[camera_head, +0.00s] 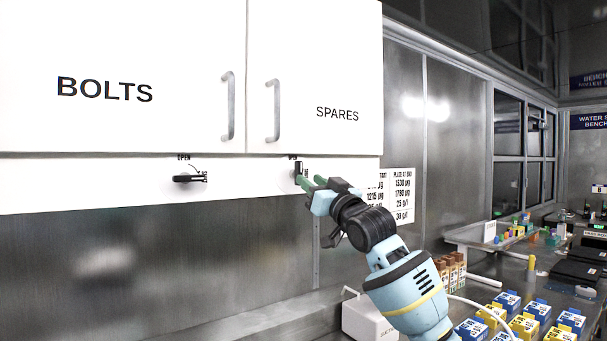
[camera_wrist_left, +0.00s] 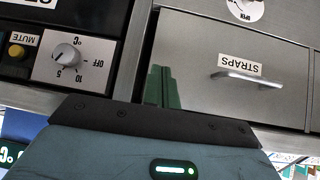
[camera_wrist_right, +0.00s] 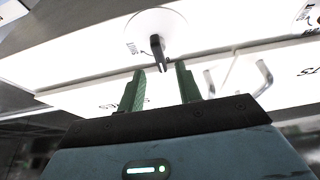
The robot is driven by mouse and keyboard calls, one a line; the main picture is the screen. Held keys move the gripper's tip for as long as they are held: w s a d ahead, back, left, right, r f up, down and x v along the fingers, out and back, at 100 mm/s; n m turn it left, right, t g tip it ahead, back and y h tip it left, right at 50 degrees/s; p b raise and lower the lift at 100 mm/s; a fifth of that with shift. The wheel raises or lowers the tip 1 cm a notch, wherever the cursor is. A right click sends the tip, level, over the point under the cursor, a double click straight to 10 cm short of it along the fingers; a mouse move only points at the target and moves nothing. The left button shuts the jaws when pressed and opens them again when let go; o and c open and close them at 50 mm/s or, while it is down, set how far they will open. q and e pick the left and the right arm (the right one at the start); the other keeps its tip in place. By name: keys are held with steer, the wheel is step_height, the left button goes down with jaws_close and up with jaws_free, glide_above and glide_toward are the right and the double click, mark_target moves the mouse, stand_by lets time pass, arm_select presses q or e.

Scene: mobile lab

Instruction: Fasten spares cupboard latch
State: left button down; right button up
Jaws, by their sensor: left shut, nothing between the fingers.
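The spares cupboard (camera_head: 318,80) is white, with its door closed flush. Its black latch (camera_head: 299,173) is on the strip below the door and stands upright, near an "OPEN" mark. In the right wrist view the latch (camera_wrist_right: 157,48) hangs from a round white plate, its tip near the gap between my fingertips. My right gripper (camera_head: 309,182) is open, its green fingers apart, just at the latch. I cannot tell whether they touch it. My left gripper (camera_wrist_left: 161,86) is shut and empty, in front of a drawer marked STRAPS.
The bolts cupboard (camera_head: 120,110) is on the left, its latch (camera_head: 187,178) lying sideways. A steel drawer (camera_wrist_left: 225,75) and a knob panel (camera_wrist_left: 70,60) are near my left gripper. Blue and yellow boxes (camera_head: 508,302) stand on the bench at the lower right.

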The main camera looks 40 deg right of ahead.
mark_target(297, 173)
steer(key=shift+x, duration=2.45)
steer(key=shift+r, duration=0.1)
jaws_close()
